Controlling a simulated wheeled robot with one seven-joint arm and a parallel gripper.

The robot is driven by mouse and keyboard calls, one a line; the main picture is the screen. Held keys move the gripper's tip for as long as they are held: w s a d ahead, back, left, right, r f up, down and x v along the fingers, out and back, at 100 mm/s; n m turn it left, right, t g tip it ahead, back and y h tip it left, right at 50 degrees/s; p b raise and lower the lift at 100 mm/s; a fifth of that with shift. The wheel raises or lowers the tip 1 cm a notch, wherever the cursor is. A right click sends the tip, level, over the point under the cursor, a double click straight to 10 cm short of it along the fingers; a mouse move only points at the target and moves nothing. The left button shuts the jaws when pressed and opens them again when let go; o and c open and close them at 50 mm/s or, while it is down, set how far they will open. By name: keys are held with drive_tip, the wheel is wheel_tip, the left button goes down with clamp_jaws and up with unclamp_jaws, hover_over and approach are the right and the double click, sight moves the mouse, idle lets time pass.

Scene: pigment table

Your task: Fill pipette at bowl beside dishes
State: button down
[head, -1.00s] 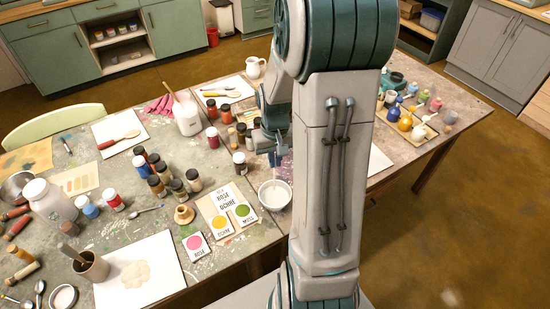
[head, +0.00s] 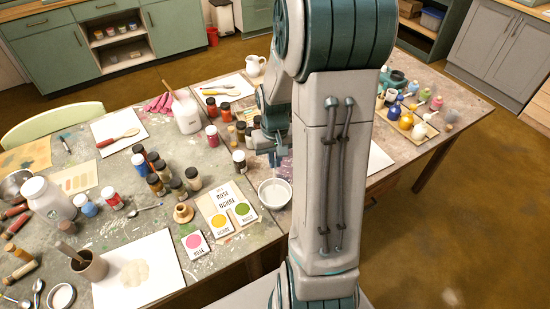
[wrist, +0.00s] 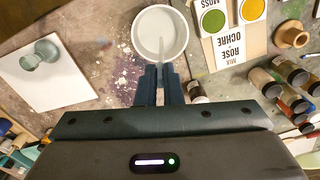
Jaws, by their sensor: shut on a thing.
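My gripper (wrist: 160,72) is shut on a pale, translucent pipette (wrist: 162,46). In the wrist view the pipette extends from the fingertips across the white bowl (wrist: 182,37); I cannot tell whether its tip touches the contents. The bowl also shows in the head view (head: 275,204), at the table's front edge just below my gripper (head: 275,158). The pipette is hard to make out there. To the bowl's left are round colour dishes on labelled cards: green moss (head: 242,209), yellow ochre (head: 221,220) and pink rose (head: 194,241).
Several dark-capped jars (head: 178,188) stand left of the bowl. A white sheet (wrist: 60,80) with a glass object (wrist: 47,52) lies at the wrist view's left. Bare tabletop separates it from the bowl.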

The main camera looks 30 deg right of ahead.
drive_tip(key=shift+f+b, duration=2)
drive_tip(key=shift+f, duration=0.55)
drive_tip(key=c, duration=2)
unclamp_jaws()
drive_tip(key=shift+r, duration=0.1)
drive_tip(key=shift+r+p, duration=3.65)
drive_tip(key=shift+r, duration=1.25)
